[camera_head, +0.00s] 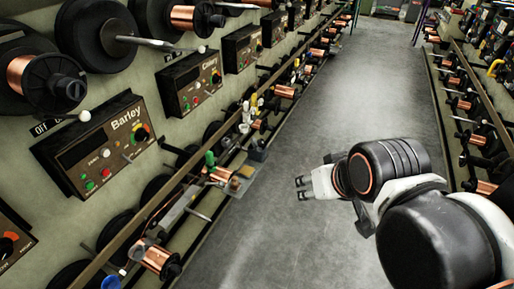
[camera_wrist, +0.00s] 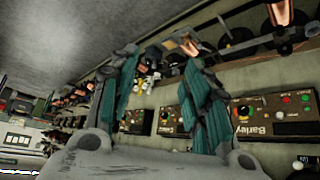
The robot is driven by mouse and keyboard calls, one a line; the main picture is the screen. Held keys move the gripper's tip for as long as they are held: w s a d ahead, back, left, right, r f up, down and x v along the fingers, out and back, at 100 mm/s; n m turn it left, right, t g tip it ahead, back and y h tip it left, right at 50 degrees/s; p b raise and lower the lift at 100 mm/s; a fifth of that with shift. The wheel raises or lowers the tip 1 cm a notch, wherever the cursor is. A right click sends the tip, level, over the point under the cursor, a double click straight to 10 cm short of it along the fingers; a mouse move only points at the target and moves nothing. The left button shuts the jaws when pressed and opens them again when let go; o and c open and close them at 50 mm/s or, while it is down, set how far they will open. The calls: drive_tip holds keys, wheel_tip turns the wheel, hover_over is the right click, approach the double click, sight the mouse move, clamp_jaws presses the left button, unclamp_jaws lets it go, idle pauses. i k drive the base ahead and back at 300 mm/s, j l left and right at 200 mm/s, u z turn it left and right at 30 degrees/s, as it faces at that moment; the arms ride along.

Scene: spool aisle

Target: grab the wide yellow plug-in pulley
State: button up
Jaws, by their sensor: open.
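I cannot single out the wide yellow plug-in pulley for certain. Small yellow and white upright pieces (camera_head: 254,101) stand on the left machine row in the head view. A yellowish piece (camera_head: 245,171) also lies on a small ledge nearer to me. In the wrist view, small yellow and white pieces (camera_wrist: 141,84) show between the fingers, some way beyond them. My gripper (camera_head: 301,188) is open and empty over the aisle, to the right of the ledge and apart from it. Its two teal fingers (camera_wrist: 165,85) stand wide apart in the wrist view.
Brown control boxes, one marked Barley (camera_head: 115,135), line the left wall. Copper spools (camera_head: 157,258) and a long rail run below them. Another spool row (camera_head: 458,103) stands on the right. The grey aisle floor (camera_head: 300,130) between the rows is clear.

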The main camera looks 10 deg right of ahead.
sight(255, 103)
drive_tip(key=i+l, duration=0.9)
drive_tip(key=i, duration=0.15)
drive_tip(key=i+l, duration=0.15)
drive_tip(key=i, duration=0.3)
drive_tip(key=i+l, duration=0.15)
drive_tip(key=i, duration=0.35)
drive_tip(key=u, duration=0.05)
